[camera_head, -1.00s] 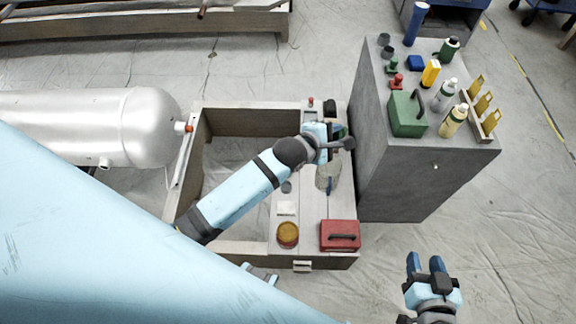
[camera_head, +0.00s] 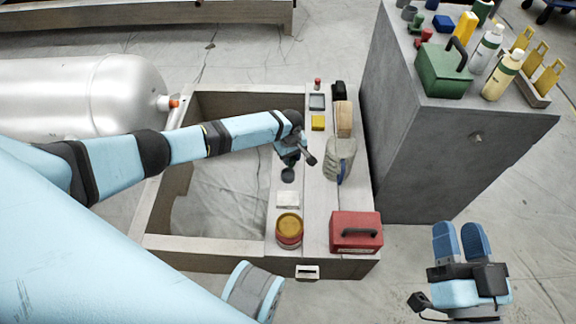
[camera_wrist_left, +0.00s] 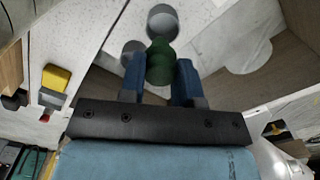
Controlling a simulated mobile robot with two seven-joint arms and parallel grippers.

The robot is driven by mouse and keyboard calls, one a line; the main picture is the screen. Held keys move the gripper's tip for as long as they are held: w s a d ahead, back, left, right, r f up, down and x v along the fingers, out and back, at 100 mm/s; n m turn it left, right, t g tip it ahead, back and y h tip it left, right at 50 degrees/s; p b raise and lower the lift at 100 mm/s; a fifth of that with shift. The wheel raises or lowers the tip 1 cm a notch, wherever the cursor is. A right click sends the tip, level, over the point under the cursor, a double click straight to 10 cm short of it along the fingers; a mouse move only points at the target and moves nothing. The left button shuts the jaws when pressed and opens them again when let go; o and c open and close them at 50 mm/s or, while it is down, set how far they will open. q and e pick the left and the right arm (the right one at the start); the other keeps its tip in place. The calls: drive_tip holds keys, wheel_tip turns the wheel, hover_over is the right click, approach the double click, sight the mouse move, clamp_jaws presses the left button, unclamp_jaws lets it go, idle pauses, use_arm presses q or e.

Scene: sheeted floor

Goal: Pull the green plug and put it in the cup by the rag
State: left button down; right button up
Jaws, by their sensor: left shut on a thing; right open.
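The green plug (camera_wrist_left: 159,62) is held between the blue fingers of my left gripper (camera_wrist_left: 160,82). In the head view, my left gripper (camera_head: 288,152) hangs over the inner edge of the bench top, and a bit of green shows at its fingers. A dark round cup (camera_head: 288,175) stands just below the gripper in the picture; a grey round cup (camera_wrist_left: 162,20) shows just beyond the plug in the wrist view. The plug appears apart from it. The grey rag (camera_head: 340,160) lies right of the cup. My right gripper (camera_head: 461,240) is open and empty at the lower right.
A grey cabinet (camera_head: 420,150) with bottles and a green box (camera_head: 444,70) stands right. The frame's middle is open.

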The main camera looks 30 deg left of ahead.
use_arm(q)
drive_tip(key=shift+w+a+f, duration=0.1)
drive_tip(key=shift+a+f, duration=0.35)
drive_tip(key=shift+a, duration=0.15)
wheel_tip(320, 180, down, 5)
drive_tip(key=b, duration=0.6)
drive_tip(key=shift+r, duration=0.1)
drive_tip(key=shift+f+b, duration=0.7)
drive_tip(key=shift+b, duration=0.4)
drive_tip(key=shift+f, duration=0.1)
use_arm(e)
wheel_tip(320, 180, down, 8)
drive_tip(key=w+n+g, duration=0.1)
drive_tip(key=n+g, duration=0.1)
drive_tip(key=shift+w+n, duration=0.3)
drive_tip(key=shift+n, duration=0.1)
drive_tip(key=shift+d, duration=0.1)
use_arm(q)
drive_tip(key=shift+f, duration=0.45)
drive_tip(key=c, duration=0.8)
unclamp_jaws()
drive_tip(key=shift+o, duration=0.2)
